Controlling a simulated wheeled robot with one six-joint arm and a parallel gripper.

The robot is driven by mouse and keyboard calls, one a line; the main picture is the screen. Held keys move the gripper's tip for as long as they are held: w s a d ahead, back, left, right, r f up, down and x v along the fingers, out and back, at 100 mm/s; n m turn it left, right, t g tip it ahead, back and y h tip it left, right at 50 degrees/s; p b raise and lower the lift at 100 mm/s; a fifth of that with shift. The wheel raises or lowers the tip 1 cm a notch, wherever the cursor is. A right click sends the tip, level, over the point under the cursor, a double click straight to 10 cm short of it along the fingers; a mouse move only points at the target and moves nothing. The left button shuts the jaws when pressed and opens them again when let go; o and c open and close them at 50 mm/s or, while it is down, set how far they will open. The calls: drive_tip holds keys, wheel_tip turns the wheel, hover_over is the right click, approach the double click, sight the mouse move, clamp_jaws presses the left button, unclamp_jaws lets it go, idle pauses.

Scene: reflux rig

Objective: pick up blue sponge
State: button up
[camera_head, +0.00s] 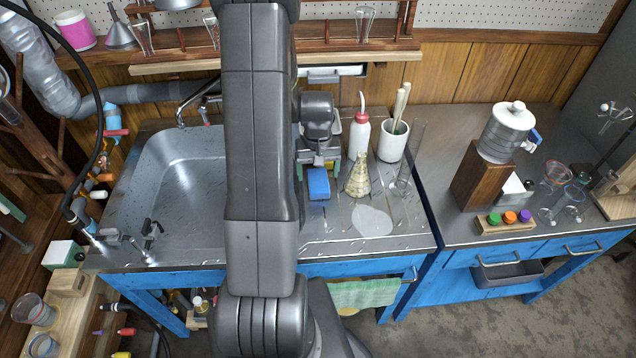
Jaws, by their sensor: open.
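The blue sponge (318,184) lies on the metal draining board to the right of the sink. My gripper (318,164) is at the sponge's far end, pointing down toward the board. It is open, with its fingers small and partly hidden in the head view. I cannot tell whether the fingers touch the sponge. My arm rises in front of the sink's right side and hides part of the board to the left of the sponge.
Close right of the sponge stand a conical flask (357,178), a red-collared wash bottle (359,136), a white pot (393,141) with pestles and a tall glass cylinder (412,158). A pale round disc (372,221) lies nearer. The sink (185,190) is left; a shelf (350,57) runs behind.

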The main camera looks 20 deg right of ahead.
sight(318, 179)
drive_tip(key=shift+w+f, duration=0.1)
drive_tip(key=shift+f, duration=1.95)
drive_tip(key=c, duration=1.1)
drive_tip(key=shift+o, duration=0.2)
